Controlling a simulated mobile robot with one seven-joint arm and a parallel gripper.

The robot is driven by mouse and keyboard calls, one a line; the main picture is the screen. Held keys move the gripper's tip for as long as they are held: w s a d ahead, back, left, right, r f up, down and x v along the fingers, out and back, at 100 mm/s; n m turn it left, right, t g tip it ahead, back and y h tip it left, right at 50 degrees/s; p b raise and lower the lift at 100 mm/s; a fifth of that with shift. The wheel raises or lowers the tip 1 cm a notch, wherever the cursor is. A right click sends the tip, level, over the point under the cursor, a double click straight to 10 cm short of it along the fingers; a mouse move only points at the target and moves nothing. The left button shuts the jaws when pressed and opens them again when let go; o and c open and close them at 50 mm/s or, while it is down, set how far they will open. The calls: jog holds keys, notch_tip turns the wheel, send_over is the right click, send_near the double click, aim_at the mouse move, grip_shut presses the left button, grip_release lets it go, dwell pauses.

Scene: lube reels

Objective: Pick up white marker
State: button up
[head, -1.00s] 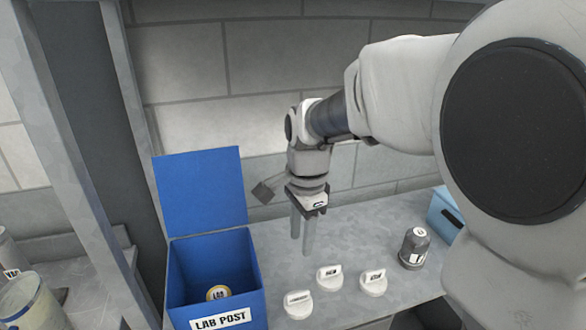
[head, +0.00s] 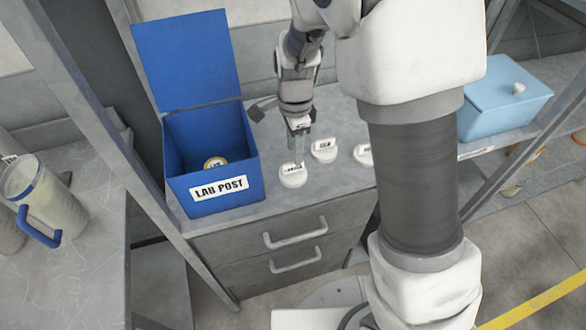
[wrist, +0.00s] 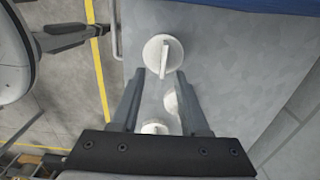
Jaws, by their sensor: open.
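Several white markers, round discs each with an upright labelled tab, stand on the grey counter (head: 275,212). The front-left marker (head: 293,177) is nearest my gripper (head: 299,150). Another marker (head: 323,152) stands behind it, and a third (head: 363,155) is partly hidden by my arm. My gripper points down, open and empty, just above and behind the front-left marker. In the wrist view, one marker (wrist: 170,53) lies just beyond the open fingertips (wrist: 161,76). Two more markers (wrist: 170,103) (wrist: 155,128) show between and below the fingers. The label words are too small to read surely.
An open blue bin (head: 213,188) labelled LAB POST, with a yellow-rimmed round item (head: 215,162) inside, stands left of the markers. A light blue box (head: 505,100) is at right. Drawers (head: 295,240) are below the counter. A jug (head: 40,195) stands far left.

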aim_at(293, 170)
jog(key=shift+w+a+f, duration=0.1)
jog(key=shift+w+f, duration=0.05)
jog(key=shift+f, duration=1.2)
jog(key=shift+w+a+f, duration=0.1)
jog(key=shift+f, duration=1.25)
jog(key=shift+c, duration=0.2)
grip_shut()
